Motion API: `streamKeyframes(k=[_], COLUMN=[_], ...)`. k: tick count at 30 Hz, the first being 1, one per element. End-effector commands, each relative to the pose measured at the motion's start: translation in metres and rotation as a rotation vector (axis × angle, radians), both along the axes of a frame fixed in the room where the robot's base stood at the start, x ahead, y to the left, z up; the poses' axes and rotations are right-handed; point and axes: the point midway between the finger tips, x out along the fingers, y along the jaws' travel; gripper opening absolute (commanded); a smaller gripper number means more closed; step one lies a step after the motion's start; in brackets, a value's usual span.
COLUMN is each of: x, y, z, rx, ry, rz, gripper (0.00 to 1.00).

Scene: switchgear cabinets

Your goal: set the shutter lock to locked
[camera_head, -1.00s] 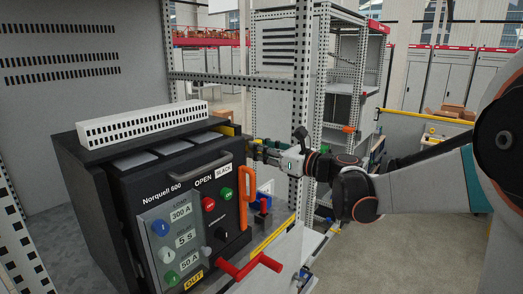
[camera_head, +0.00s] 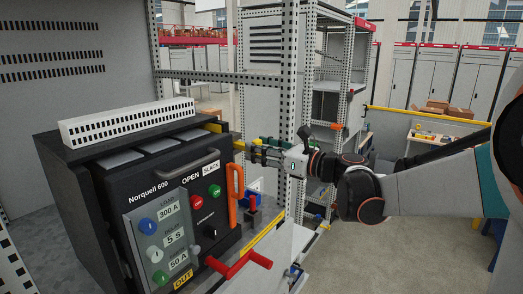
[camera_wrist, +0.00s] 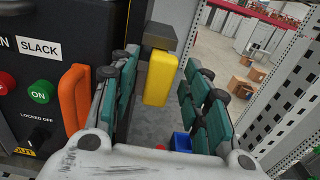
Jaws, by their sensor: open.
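The breaker unit (camera_head: 150,207) is a dark box labelled Norquell 600 with OPEN and SLACK signs. A yellow block (camera_wrist: 160,76) hangs below a grey bar (camera_wrist: 163,38) beside its right side; it is likely the shutter lock, but I see no label on it. It also shows small in the head view (camera_head: 239,145). My gripper (camera_head: 255,149) is to the right of the unit. In the wrist view my gripper (camera_wrist: 160,65) is open, with green-padded fingers on both sides of the yellow block and visible gaps. Contact is not seen.
An orange handle (camera_wrist: 75,98) stands close to the left finger. A black knob (camera_wrist: 38,138) marked LOCKED OFF is on the unit's front. A red crank handle (camera_head: 238,264) sticks out low in front. A perforated post (camera_head: 290,110) rises behind my gripper.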

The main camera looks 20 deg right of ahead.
Motion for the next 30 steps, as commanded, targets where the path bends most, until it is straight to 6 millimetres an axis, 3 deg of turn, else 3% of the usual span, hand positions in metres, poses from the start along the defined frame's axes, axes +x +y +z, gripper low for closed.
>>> streamKeyframes(k=[5,18,30], x=[-0.007,-0.056,-0.061], y=[-0.006,-0.042,-0.044], z=[0.0,0.0,0.0], rx=[0.0,0.0,0.0], ry=[0.0,0.0,0.0], rz=[-0.001,-0.002,0.0], gripper=[0.43,0.43,0.43])
